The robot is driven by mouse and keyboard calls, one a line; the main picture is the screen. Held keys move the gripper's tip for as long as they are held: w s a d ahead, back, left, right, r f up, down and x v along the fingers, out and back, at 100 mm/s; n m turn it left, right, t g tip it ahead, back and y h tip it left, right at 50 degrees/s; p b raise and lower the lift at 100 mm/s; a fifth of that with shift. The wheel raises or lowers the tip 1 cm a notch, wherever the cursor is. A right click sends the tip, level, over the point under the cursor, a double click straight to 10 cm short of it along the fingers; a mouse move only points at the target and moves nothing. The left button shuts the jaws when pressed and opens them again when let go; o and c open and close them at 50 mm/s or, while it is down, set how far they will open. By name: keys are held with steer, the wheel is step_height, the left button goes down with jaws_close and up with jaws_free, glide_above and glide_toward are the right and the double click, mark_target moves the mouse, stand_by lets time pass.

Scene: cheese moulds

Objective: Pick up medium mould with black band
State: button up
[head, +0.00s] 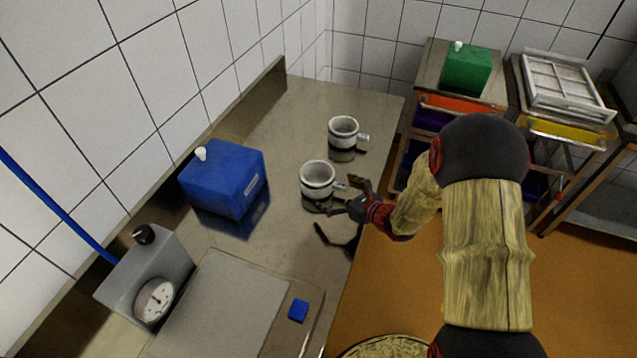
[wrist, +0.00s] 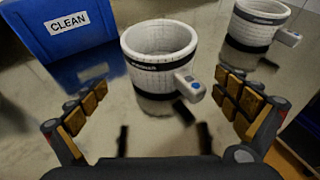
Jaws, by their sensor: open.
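Two white moulds with dark bands and side handles stand upright on the steel counter. The nearer mould (head: 317,174) is between and just beyond my fingertips; in the wrist view it (wrist: 158,62) is central, with a black band near its base and a grey handle with a blue dot pointing right. The farther mould (head: 343,128) also has a black band and shows at the upper right of the wrist view (wrist: 254,27). They look close in size; I cannot tell which is medium. My gripper (head: 346,197) is open and empty, its fingers (wrist: 162,102) either side of the nearer mould's front.
A blue box labelled CLEAN (head: 222,180) stands left of the moulds. A grey box with a dial (head: 148,278) and a small blue block (head: 298,310) are nearer. The steel counter (head: 295,110) is clear behind the moulds. A rack with a green box (head: 466,70) stands at right.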

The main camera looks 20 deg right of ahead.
mark_target(310, 179)
steer(key=b+x, duration=0.2)
steer(key=x, duration=0.6)
steer(key=shift+w+a, duration=0.15)
steer(key=shift+w, duration=0.2)
steer(key=shift+r, duration=0.15)
steer(key=shift+c, duration=1.2)
steer(key=shift+s, duration=0.1)
steer(key=c, duration=0.7)
steer(key=shift+c, duration=0.8)
